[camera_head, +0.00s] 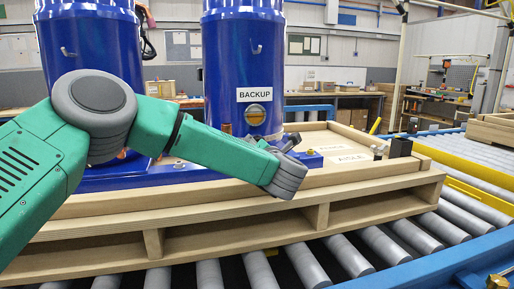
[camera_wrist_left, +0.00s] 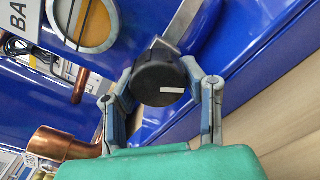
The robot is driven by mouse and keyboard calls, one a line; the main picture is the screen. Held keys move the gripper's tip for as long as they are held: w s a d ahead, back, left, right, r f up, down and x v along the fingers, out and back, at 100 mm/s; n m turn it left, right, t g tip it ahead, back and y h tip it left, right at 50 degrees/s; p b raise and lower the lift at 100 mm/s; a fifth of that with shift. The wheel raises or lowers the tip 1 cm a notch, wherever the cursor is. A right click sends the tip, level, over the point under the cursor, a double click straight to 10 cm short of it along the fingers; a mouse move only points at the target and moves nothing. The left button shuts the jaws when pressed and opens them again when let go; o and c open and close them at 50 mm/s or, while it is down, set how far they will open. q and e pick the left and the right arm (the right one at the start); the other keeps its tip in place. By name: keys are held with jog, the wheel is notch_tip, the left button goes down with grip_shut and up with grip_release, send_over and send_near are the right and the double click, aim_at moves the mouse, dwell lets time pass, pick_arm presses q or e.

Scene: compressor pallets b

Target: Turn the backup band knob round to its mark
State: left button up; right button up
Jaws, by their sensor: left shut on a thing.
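The backup band knob (camera_wrist_left: 160,80) is a round black knob with a short white line on its face, which lies nearly level in the left wrist view. It sits at the end of a metal bracket (camera_wrist_left: 183,24) by the blue body. My left gripper (camera_wrist_left: 157,74) has a finger on each side of the knob and is shut on it. In the head view my left gripper (camera_head: 287,147) is low in front of the blue tank labelled BACKUP (camera_head: 245,60); the knob is not clear there. I cannot make out a separate target mark. My right gripper is not in view.
A second blue tank (camera_head: 90,45) stands to the left. Both tanks are on a wooden pallet (camera_head: 240,205) over a roller conveyor (camera_head: 350,255). A copper pipe end (camera_wrist_left: 60,145) is left of my fingers in the left wrist view. A black block (camera_head: 400,147) stands on the pallet's right.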

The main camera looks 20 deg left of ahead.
pick_arm(q)
jog(key=shift+f+n+b, duration=0.1)
jog(key=shift+n+b, duration=0.2)
jog(key=shift+b, duration=0.35)
jog(key=n+b, duration=0.4)
jog(key=b, duration=0.3)
jog(key=n+b, duration=0.5)
jog(key=b, duration=0.2)
jog(key=n+b, duration=0.4)
jog(key=b, duration=0.3)
jog(key=shift+w+d+n, duration=0.15)
jog(key=shift+d+n, duration=0.25)
jog(key=shift+r+n+b, duration=0.25)
jog(key=shift+n+b, duration=0.2)
jog(key=shift+n, duration=1.35)
jog(key=n, duration=0.4)
jog(key=shift+w, duration=0.1)
jog(key=n, duration=0.3)
jog(key=shift+d+n, duration=0.1)
jog(key=shift+n, duration=0.9)
jog(key=shift+f, duration=0.15)
